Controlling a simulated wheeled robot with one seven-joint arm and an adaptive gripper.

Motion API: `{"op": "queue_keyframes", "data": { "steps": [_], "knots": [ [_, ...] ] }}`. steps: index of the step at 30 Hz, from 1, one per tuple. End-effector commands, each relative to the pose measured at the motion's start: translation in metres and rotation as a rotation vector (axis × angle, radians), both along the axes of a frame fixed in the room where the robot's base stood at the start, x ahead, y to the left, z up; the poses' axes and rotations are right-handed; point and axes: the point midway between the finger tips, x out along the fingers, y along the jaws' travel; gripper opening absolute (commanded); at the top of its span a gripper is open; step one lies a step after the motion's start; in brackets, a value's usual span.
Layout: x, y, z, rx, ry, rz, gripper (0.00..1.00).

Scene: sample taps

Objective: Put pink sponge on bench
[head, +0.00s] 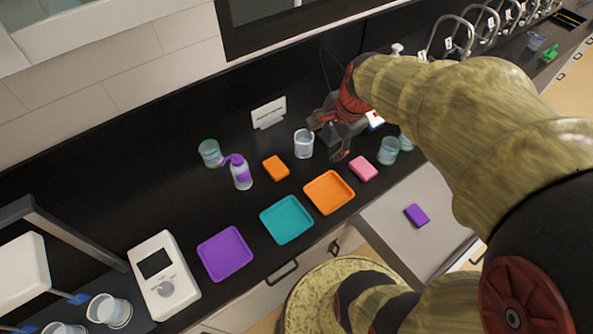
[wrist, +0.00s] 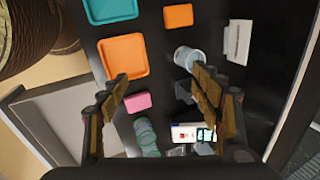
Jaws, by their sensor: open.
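The pink sponge (head: 363,169) lies flat on the black bench (head: 160,200), close to its front edge and just right of the orange tray. In the wrist view the pink sponge (wrist: 138,101) shows beside the left finger, towards the middle of the picture. My gripper (head: 324,139) is open and empty above the bench, a little behind and left of the pink sponge. In the wrist view my gripper (wrist: 161,75) has its fingers wide apart, with bench between them.
An orange tray (head: 329,193), a teal tray (head: 287,220) and a purple tray (head: 225,254) line the front. A beaker (head: 303,144) stands close to my gripper. A purple sponge (head: 417,215) lies on a pale grey surface, apparently an open drawer (head: 385,225), below the bench edge.

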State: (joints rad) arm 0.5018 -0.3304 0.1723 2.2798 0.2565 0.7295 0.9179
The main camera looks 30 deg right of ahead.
Motion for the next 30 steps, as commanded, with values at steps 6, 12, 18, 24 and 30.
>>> {"op": "queue_keyframes", "data": {
  "steps": [6, 12, 18, 24, 30],
  "knots": [
    [-0.032, 0.084, 0.047, -0.27, -0.054, 0.664, 0.64],
    [-0.071, 0.129, 0.071, -0.504, -0.095, 1.163, 0.64],
    [-0.092, 0.145, 0.079, -0.634, -0.114, 1.414, 0.64],
    [-0.096, 0.146, 0.08, -0.655, -0.114, 1.454, 0.64],
    [-0.095, 0.146, 0.078, -0.652, -0.114, 1.451, 0.64]
  ]
}}
